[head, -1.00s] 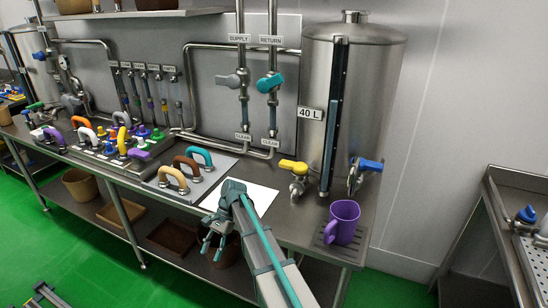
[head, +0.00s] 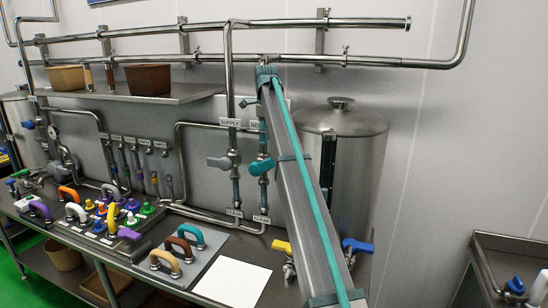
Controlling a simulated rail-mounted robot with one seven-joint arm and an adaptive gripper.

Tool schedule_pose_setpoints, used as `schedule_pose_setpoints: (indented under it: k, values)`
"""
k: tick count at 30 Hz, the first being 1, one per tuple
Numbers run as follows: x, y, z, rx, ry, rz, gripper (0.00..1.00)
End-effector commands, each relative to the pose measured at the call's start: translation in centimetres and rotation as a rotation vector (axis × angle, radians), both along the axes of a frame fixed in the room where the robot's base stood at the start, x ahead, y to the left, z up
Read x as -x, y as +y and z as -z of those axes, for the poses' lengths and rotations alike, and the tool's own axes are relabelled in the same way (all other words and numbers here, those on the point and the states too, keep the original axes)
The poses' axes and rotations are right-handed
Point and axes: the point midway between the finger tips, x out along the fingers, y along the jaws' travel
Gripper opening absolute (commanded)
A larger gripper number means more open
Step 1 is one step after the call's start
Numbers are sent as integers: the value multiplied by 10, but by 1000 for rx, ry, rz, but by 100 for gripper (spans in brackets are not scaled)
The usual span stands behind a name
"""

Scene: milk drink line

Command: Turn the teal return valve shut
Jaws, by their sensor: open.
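The teal return valve (head: 261,166) sits on the right-hand vertical pipe on the wall panel, under the partly covered RETURN label (head: 257,125). Its handle slants across the pipe, right end higher. My arm rises from the lower right, passing just right of the valve, and its teal-capped end reaches above the valve near the upper pipes. I cannot make out my gripper's fingers; they seem hidden behind that arm end. The arm covers part of the panel right of the valve.
The grey supply valve (head: 222,162) is on the neighbouring pipe, close on the left. The steel tank (head: 362,175) stands right of my arm, with a yellow tap handle (head: 281,248) and a blue one (head: 357,245) below. A shelf (head: 130,97) and horizontal pipes (head: 380,23) are above.

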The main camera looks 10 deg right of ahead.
Motion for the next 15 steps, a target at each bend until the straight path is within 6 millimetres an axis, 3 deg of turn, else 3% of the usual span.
schedule_pose_setpoints:
  k: [8,15]
  values:
    - [1,-4,14,5,5,8,46]
    - [2,-4,46,4,5,7,46]
